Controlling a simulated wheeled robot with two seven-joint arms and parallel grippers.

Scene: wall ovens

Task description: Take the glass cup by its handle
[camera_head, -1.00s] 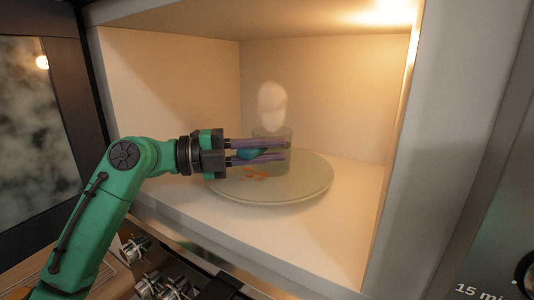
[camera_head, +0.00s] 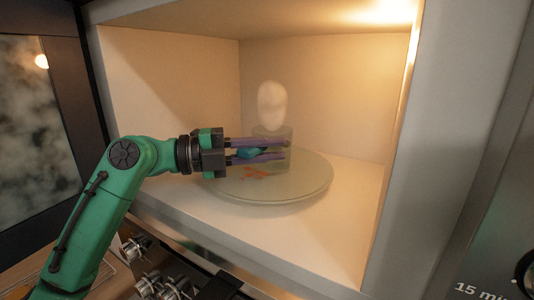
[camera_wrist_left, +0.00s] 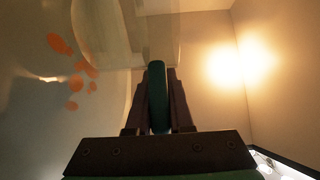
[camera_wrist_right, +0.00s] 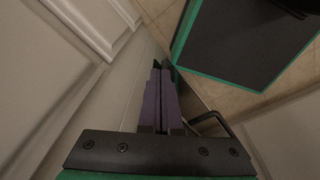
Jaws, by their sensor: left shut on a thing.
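The see-through glass cup (camera_head: 285,163) stands upright on the round glass plate inside the open oven. Its teal handle (camera_head: 250,154) points left, toward my left gripper (camera_head: 286,150). The purple fingers are shut on the handle, one on each side, with their tips reaching beside the cup's wall. In the left wrist view the handle (camera_wrist_left: 157,95) sits between the fingers, with the clear cup wall (camera_wrist_left: 100,35) beyond it. My right gripper (camera_wrist_right: 161,68) shows only in its own wrist view. Its fingers are together and hold nothing.
The round plate (camera_head: 310,185) carries orange marks (camera_head: 256,173). A pale rounded shape (camera_head: 272,105) shows above the cup at the back. Oven walls (camera_head: 170,85) enclose the space, and the right frame (camera_head: 400,170) stands close. Knobs (camera_head: 135,248) lie below. Cabinet doors (camera_wrist_right: 40,80) are near my right gripper.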

